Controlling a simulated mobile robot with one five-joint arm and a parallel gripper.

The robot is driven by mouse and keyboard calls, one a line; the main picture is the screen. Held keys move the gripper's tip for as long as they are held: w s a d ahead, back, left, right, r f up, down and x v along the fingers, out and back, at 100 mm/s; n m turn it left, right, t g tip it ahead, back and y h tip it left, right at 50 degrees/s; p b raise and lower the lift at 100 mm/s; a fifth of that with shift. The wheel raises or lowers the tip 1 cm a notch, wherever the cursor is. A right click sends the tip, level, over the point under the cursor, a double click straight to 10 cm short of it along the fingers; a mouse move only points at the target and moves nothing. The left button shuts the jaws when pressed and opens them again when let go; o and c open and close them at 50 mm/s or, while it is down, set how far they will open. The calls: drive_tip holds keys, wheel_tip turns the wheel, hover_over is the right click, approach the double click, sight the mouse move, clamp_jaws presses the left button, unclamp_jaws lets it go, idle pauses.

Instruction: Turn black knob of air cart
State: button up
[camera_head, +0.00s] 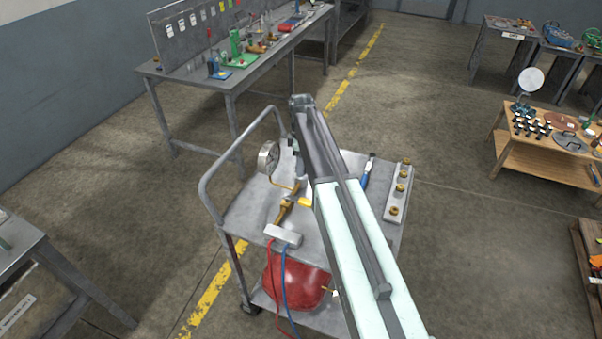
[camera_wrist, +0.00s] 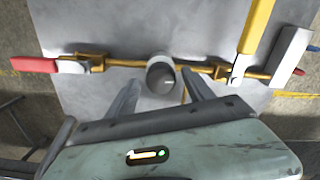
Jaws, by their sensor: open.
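The black knob (camera_wrist: 160,76) shows in the wrist view as a short round body with a dark face and a pale mark. It sits midway along a brass pipe line on the grey air cart (camera_wrist: 215,25). My gripper (camera_wrist: 159,78) is open, with one finger on each side of the knob in the picture. I cannot tell whether the fingers touch it. In the head view the air cart (camera_head: 245,215) stands below my arm, which hides the knob and most of my gripper.
In the wrist view a red handle (camera_wrist: 35,65) lies left, and a yellow lever (camera_wrist: 257,25) and metal block (camera_wrist: 292,57) lie right. In the head view the cart carries a gauge (camera_head: 268,157), a fitting strip (camera_head: 399,190) and, below, a red tank (camera_head: 295,280).

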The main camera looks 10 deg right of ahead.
drive_tip(key=shift+f, duration=0.35)
drive_tip(key=shift+s, duration=0.1)
drive_tip(key=shift+c, duration=0.9)
drive_tip(key=c, duration=1)
drive_tip(key=shift+d, duration=0.15)
clamp_jaws()
drive_tip(key=shift+m, duration=0.4)
drive_tip(key=m, duration=0.5)
drive_tip(key=shift+s+m, duration=0.1)
drive_tip(key=shift+m, duration=0.3)
drive_tip(key=m, duration=0.6)
drive_tip(key=shift+m, duration=0.3)
